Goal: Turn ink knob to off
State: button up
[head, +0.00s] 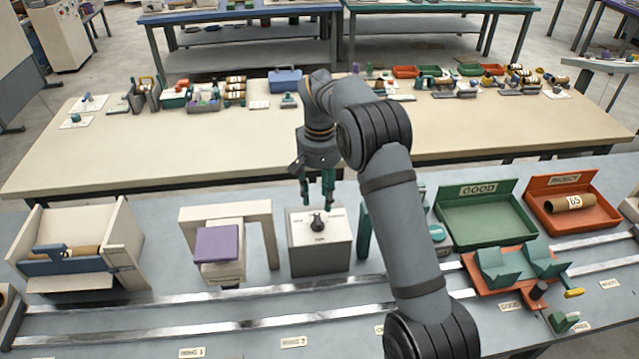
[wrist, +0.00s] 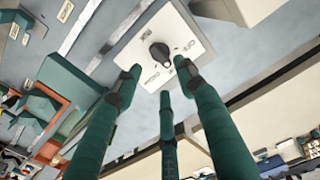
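The ink knob (head: 317,222) is a small black knob on the white top of a grey box (head: 320,260), mid-table. Small labels lie around it, too small to read surely, so I cannot tell its setting. In the wrist view the knob (wrist: 160,55) shows on its white plate (wrist: 190,27), ahead of the fingertips. My gripper (head: 317,203) points down just above and behind the knob. Its green fingers (wrist: 158,80) are spread apart with nothing between them. They look clear of the knob.
A white arch with a purple block (head: 216,243) stands left of the box, and a green post (head: 364,232) close on its right. A green GOOD tray (head: 485,222) and orange REJECT tray (head: 590,215) are at right. Metal rails (head: 240,295) run in front.

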aim_at(319, 217)
jog(key=shift+r, duration=2.3)
notch_tip(319, 217, down, 12)
jog(key=shift+f, duration=0.15)
